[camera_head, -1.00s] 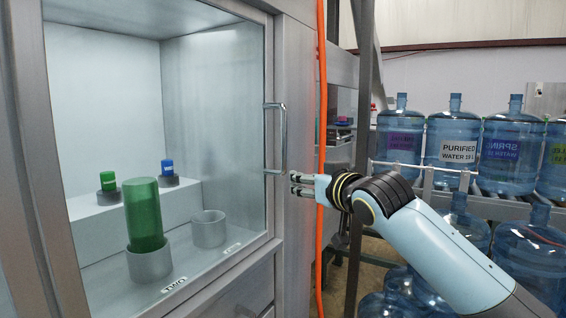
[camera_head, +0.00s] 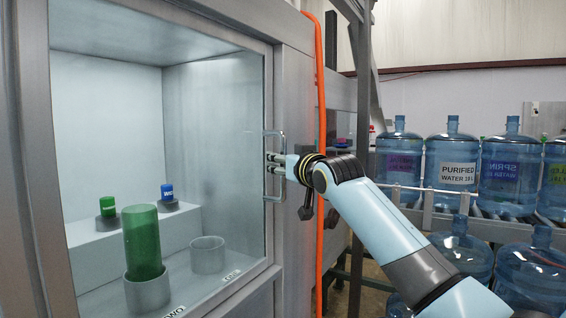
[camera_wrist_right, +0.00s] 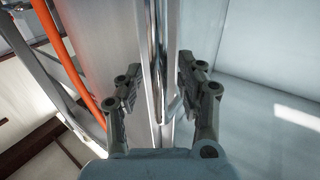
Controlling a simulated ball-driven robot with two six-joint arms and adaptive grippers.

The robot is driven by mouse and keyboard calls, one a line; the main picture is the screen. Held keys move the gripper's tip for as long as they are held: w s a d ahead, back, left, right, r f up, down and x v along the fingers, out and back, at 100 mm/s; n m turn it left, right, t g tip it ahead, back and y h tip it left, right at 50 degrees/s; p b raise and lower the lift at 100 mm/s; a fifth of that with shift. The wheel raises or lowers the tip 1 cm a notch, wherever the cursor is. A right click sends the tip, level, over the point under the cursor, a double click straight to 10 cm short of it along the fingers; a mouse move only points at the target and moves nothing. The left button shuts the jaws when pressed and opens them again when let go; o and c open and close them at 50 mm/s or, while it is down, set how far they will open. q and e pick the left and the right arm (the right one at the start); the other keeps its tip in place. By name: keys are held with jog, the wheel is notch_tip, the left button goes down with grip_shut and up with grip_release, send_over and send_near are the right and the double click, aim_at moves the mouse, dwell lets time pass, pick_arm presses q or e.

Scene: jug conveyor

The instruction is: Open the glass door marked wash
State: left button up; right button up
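The glass door (camera_head: 215,90) of a grey cabinet is shut at the left of the head view; I see no wash marking that I can read. Its metal bar handle (camera_head: 283,192) stands upright on the door's right edge. My right gripper (camera_head: 274,163) is at the middle of this handle. In the right wrist view, the handle (camera_wrist_right: 159,40) runs between the two parted fingers of the gripper (camera_wrist_right: 158,75), with gaps visible on both sides. My left gripper is not in view.
Behind the glass are a green cylinder (camera_head: 141,240) in a grey holder, an empty cup (camera_head: 207,256), and small green and blue items. An orange hose (camera_head: 320,150) hangs right of the door. Blue water jugs (camera_head: 452,160) stand on racks at right.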

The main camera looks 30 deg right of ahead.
grip_shut()
jog(key=shift+w+a+f, duration=0.1)
dwell(0.7)
